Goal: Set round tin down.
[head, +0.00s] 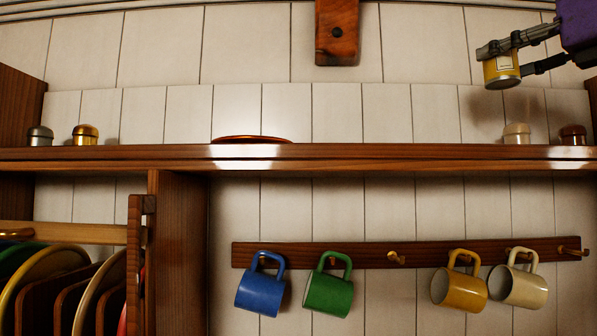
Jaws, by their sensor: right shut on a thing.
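A round tin (501,72), yellow with a pale label, is in my right gripper (503,60) at the upper right of the head view. The gripper's fingers are shut around the tin and hold it slightly tilted, in the air above the wooden shelf (380,152). My left gripper is not in the head view.
On the shelf stand a grey shaker (40,136), a brass one (85,135), a cream one (516,133), a dark brown one (572,134) and a red dish (250,139). Mugs hang on a rail (365,252) below. The shelf's middle right is clear.

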